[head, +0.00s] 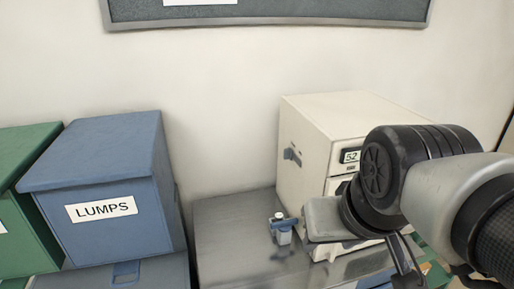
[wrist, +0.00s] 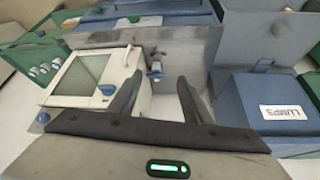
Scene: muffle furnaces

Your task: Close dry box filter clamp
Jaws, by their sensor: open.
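A cream cabinet with a lit "52" display (head: 318,125), apparently the dry box, stands on a metal bench. A small grey-blue fitting (head: 292,153) is on its left side; it looks like a clamp, but its state is too small to tell. In the wrist view a cream cabinet (wrist: 133,62) has a glass door and blue knobs. My gripper (wrist: 157,95) is open and empty, its fingers spread across that cabinet's right edge and the metal surface. In the head view my wrist hides the cabinet's lower front.
A small white item with a blue clip (head: 283,231) stands on the metal bench (head: 232,225), left of the cabinet. A blue LUMPS bin (head: 105,180) and a green bin (head: 25,205) are at left. The bench between bin and cabinet is mostly clear.

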